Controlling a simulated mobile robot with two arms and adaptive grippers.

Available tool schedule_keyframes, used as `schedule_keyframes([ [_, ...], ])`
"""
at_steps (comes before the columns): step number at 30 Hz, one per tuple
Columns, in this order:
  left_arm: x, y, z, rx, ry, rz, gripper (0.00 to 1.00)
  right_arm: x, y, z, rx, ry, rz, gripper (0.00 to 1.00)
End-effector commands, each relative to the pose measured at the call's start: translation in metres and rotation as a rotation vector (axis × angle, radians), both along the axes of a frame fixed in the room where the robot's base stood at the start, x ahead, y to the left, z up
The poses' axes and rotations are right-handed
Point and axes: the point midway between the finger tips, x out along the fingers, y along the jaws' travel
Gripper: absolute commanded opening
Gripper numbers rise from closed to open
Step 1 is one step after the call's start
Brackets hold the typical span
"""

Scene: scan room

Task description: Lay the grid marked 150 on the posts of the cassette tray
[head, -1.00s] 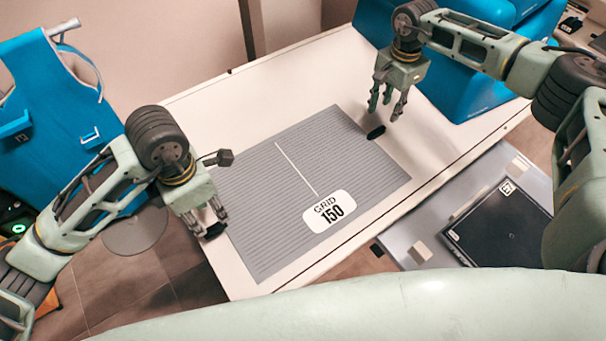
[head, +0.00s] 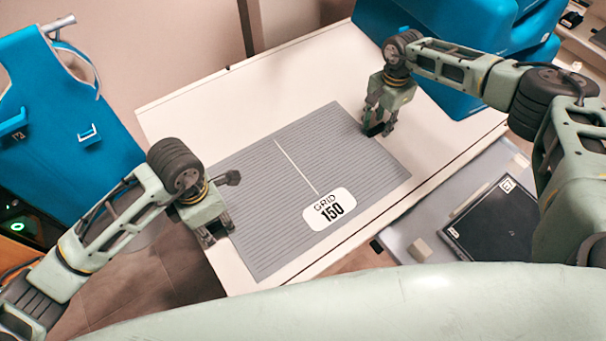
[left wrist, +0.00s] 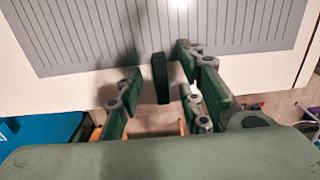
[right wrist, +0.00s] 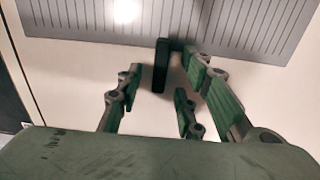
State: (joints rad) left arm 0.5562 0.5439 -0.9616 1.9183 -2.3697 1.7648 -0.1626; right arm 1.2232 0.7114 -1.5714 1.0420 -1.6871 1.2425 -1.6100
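The grey ribbed grid (head: 290,230) marked 150 lies flat on a white table. Its black right-end tab (head: 376,130) also shows in the right wrist view (right wrist: 160,66). My right gripper (head: 379,122) is open, with its fingers on either side of that tab and gaps visible. My left gripper (head: 215,235) is open at the left end, its fingers spread about the black left-end tab (left wrist: 161,78). The cassette tray (head: 405,222) is grey, at the lower right, with a black panel (head: 500,225) on it and small pale blocks; my right arm partly covers it.
The white table (head: 190,120) is bare behind the grid. A large blue machine (head: 450,95) stands beyond the right gripper. A blue apron-like item (head: 45,120) hangs at the left. A narrow strip of table separates the grid from the tray.

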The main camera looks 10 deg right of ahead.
Motion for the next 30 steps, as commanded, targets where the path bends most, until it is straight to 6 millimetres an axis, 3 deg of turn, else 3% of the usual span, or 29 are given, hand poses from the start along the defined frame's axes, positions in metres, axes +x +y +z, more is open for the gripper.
schedule_keyframes([
  [2,-0.0001,-0.0001,0.0002,0.0,0.0,0.0,0.33,-0.0001,0.0,0.0001,0.0,0.0,0.0,0.33],
  [13,0.0001,-0.0001,0.0005,0.0,0.0,0.0,0.0,0.0,-0.0001,0.0004,0.0,0.0,0.0,0.0],
  [30,0.0004,0.0001,0.0007,0.0,-0.001,0.001,0.0,0.0001,-0.0002,0.0006,0.0,0.0,0.0,0.0],
])
